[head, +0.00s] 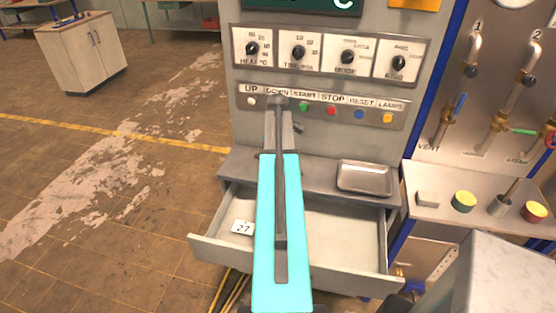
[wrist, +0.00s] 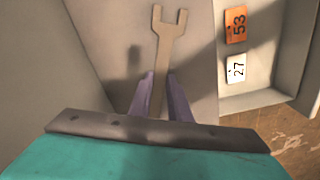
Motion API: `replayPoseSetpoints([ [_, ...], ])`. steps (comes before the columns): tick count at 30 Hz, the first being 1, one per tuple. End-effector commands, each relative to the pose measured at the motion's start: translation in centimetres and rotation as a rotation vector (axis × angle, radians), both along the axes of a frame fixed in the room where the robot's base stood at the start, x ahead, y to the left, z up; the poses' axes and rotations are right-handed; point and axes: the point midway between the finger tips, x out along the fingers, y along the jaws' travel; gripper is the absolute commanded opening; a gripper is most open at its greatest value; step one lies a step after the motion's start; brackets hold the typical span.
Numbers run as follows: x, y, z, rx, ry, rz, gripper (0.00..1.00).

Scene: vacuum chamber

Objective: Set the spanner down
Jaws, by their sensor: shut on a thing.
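In the wrist view my gripper (wrist: 160,84) has its two purple fingers shut on the spanner (wrist: 168,45). The spanner is flat and tan, with its open forked end pointing up in the picture and its lower part between the fingers. Behind it is a pale surface with a soft shadow to the left; I cannot tell whether the spanner touches it. In the head view, my cyan arm reaches over the open drawer (head: 345,235), and I cannot make out the spanner or the fingers.
A white tag 27 (head: 243,228) shows in the drawer. The wrist view shows an orange tag 53 (wrist: 236,25) above a white 27. A metal tray (head: 364,179) sits on the ledge, below panel buttons (head: 331,111) and knobs.

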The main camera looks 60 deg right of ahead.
Motion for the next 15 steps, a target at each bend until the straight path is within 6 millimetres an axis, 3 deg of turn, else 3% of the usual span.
replayPoseSetpoints([
  [7, 0.00, -0.01, -0.30, 0.000, 0.000, 0.000, 0.00],
  [8, 0.00, -0.01, -0.33, 0.000, 0.000, 0.000, 0.18],
  [11, 0.00, -0.01, -0.28, 0.000, 0.000, 0.000, 0.35],
  [15, -0.01, -0.01, -0.27, 0.000, 0.000, 0.000, 0.36],
])
